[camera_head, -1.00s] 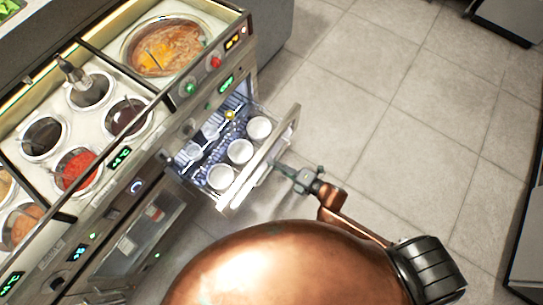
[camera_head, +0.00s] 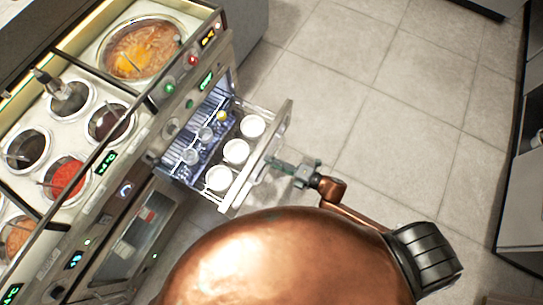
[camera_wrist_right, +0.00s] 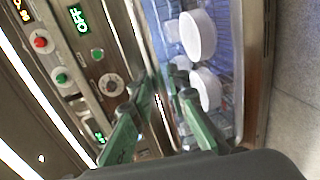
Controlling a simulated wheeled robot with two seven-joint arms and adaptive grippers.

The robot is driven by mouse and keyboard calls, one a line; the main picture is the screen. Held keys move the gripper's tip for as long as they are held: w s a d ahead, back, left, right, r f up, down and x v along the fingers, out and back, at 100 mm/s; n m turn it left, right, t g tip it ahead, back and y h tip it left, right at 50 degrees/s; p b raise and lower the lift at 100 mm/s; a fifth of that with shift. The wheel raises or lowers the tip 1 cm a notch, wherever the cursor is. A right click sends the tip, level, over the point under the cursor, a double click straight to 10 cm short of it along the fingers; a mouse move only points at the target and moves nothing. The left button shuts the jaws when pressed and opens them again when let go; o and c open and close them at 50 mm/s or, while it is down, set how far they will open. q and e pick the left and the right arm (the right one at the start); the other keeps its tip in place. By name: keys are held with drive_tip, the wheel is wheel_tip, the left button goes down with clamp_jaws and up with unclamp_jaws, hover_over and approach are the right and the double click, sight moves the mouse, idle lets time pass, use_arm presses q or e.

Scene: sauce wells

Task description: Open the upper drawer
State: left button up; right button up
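The upper drawer (camera_head: 237,203) stands pulled out of the cabinet front, with cups inside it. In the right wrist view, the drawer's inside (camera_wrist_right: 228,50) shows to the right of the control panel. My right gripper (camera_head: 272,163) is at the middle of the drawer's outer front, at the handle (camera_head: 262,172). In the right wrist view its two green fingers (camera_wrist_right: 157,88) stand on either side of a metal bar, seemingly closed on the handle; the contact is partly hidden. My left gripper is not in view.
White cups (camera_head: 236,151), clear glasses (camera_head: 191,157) and a small yellow item (camera_head: 222,116) are in the drawer. Sauce wells (camera_head: 66,176) and a large food pan (camera_head: 143,50) sit in the counter above. The tiled floor (camera_head: 395,100) beyond the drawer is clear.

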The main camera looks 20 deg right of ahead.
drive_tip(key=shift+o, duration=1.1)
drive_tip(key=v, duration=1.2)
